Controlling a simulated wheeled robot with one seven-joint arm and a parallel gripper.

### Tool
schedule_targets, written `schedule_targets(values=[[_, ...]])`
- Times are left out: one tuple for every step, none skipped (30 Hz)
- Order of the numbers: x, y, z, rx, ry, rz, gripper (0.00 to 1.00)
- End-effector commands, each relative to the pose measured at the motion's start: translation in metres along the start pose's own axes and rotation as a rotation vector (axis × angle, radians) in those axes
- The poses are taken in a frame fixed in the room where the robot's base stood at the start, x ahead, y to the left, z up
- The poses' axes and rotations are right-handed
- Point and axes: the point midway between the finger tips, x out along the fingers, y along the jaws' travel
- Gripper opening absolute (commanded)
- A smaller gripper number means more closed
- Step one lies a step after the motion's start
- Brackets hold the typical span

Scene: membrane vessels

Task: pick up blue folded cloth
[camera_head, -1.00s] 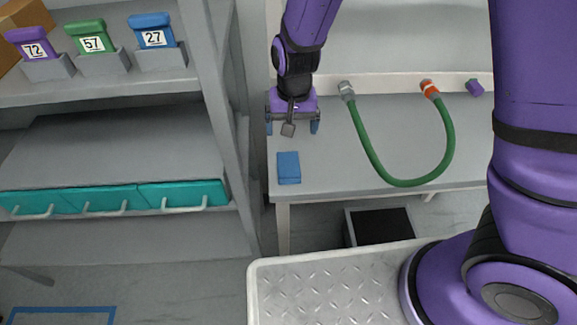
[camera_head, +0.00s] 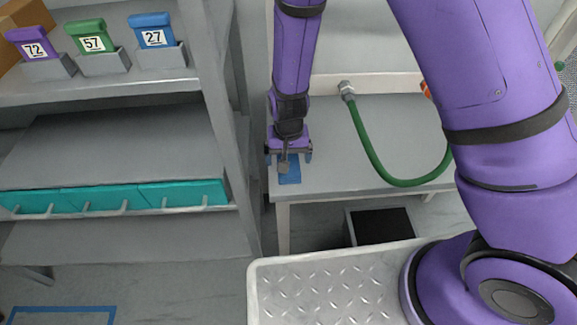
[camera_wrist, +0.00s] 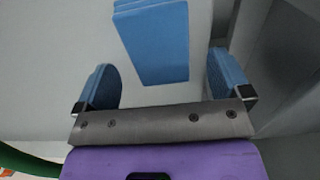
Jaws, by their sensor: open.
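The blue folded cloth (camera_head: 290,177) lies flat on the grey table near its left front corner, partly hidden by my gripper in the head view. It also shows in the wrist view (camera_wrist: 154,42), beyond and between the two fingers, with layered folds at its far end. My gripper (camera_head: 288,157) is open above the cloth, pointing down. In the wrist view my gripper (camera_wrist: 164,85) has its blue-padded fingers wide apart, with nothing between the pads. How high the fingertips are above the cloth I cannot tell.
A green hose (camera_head: 376,158) curves across the table (camera_head: 345,177) right of my gripper. A grey shelf (camera_head: 222,130) with teal drawers (camera_head: 102,198) and numbered bins stands close on the left. A dark open box (camera_head: 381,226) sits beneath the table.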

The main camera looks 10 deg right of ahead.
Motion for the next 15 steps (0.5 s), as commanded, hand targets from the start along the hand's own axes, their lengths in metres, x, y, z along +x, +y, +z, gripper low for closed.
schedule_targets(values=[[0.008, 0.001, 0.0, 0.001, -0.003, 0.002, 0.96], [0.011, 0.001, 0.0, 0.001, -0.003, 0.002, 0.96], [0.016, 0.001, 0.0, 0.0, -0.002, 0.002, 0.96], [0.018, 0.001, 0.0, 0.0, -0.002, 0.001, 0.96], [0.02, 0.001, 0.0, 0.0, -0.002, 0.001, 0.96], [0.022, 0.001, 0.0, 0.0, -0.002, 0.0, 0.96], [0.024, 0.001, 0.0, 0.0, -0.002, 0.0, 0.96], [0.024, 0.001, 0.0, 0.0, -0.001, 0.0, 0.96], [0.025, 0.001, 0.0, 0.0, -0.001, 0.0, 0.96], [0.025, 0.001, 0.0, 0.0, 0.0, 0.0, 0.96], [0.025, 0.0, 0.0, 0.0, 0.0, 0.0, 0.96], [0.025, 0.0, 0.0, 0.0, 0.0, 0.0, 0.96], [0.025, 0.0, 0.0, 0.0, 0.0, 0.0, 0.96], [0.025, 0.0, 0.0, 0.0, 0.0, 0.0, 0.96], [0.025, 0.0, 0.0, 0.0, 0.0, 0.0, 0.91]])
